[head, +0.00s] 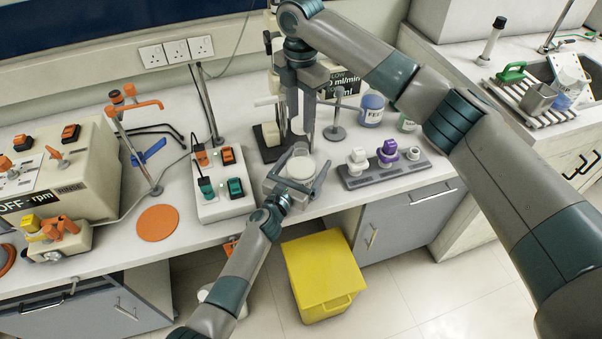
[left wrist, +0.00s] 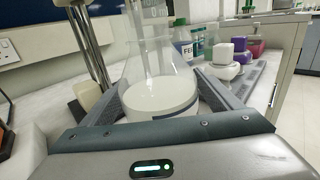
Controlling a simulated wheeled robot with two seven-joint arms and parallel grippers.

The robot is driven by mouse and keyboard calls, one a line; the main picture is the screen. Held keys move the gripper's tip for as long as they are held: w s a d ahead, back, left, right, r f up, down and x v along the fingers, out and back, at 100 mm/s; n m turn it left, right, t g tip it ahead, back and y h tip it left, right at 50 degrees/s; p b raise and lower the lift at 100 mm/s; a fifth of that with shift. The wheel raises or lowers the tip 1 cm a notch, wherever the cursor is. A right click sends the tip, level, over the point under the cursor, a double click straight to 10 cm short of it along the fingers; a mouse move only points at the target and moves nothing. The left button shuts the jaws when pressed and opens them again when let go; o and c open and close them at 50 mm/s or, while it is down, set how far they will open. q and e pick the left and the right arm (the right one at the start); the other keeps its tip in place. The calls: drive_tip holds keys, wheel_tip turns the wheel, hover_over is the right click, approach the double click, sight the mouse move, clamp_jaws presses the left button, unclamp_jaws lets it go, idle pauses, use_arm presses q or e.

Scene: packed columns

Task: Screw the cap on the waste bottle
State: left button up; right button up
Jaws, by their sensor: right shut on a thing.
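A clear glass vessel (head: 301,167) with white contents stands on the bench by the front edge. It also shows in the left wrist view (left wrist: 160,92), with sloping sides like a flask; I cannot tell if it is the waste bottle. My left gripper (head: 303,180) is open, its fingers wide on either side of the vessel. My right gripper (head: 300,128) points down just behind and above the vessel. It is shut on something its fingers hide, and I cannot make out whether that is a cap. No loose cap is clear.
A grey rack (head: 385,170) with white and purple capped items is to the right. A switch box (head: 222,180) is close on the left. Labelled jars (head: 372,108) stand behind. A yellow bin (head: 322,272) is on the floor below.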

use_arm(q)
drive_tip(key=c, duration=1.4)
drive_tip(key=shift+o, duration=0.2)
use_arm(e)
hover_over(301, 146)
drive_tip(key=shift+f, duration=2.5)
drive_tip(key=shift+f, duration=0.1)
drive_tip(key=shift+f, duration=0.8)
drive_tip(key=shift+f, duration=0.5)
use_arm(q)
drive_tip(key=c, duration=0.6)
drive_tip(key=shift+o, duration=0.2)
